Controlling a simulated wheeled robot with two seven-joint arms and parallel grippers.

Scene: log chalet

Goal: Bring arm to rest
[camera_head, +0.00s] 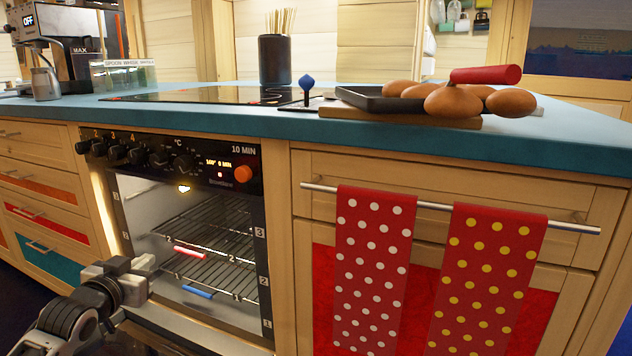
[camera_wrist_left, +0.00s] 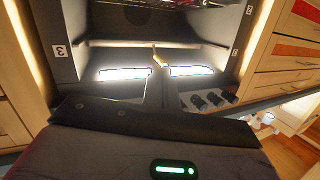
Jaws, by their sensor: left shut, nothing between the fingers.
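My left gripper (camera_head: 145,266) is in front of the lower left of the oven (camera_head: 262,270), low in the head view. Its fingers are shut with nothing between them. Its arm comes in from the bottom left corner. In the left wrist view the dark gripper body (camera_wrist_left: 150,150) with a green light fills the bottom, facing the lit oven interior (camera_wrist_left: 150,25). I cannot tell whether the gripper touches the oven. My right gripper is in neither view.
Inside the oven are wire racks with a red handle (camera_head: 190,252) and a blue handle (camera_head: 197,291). Two dotted towels (camera_head: 372,265) (camera_head: 487,275) hang on a rail to the right.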

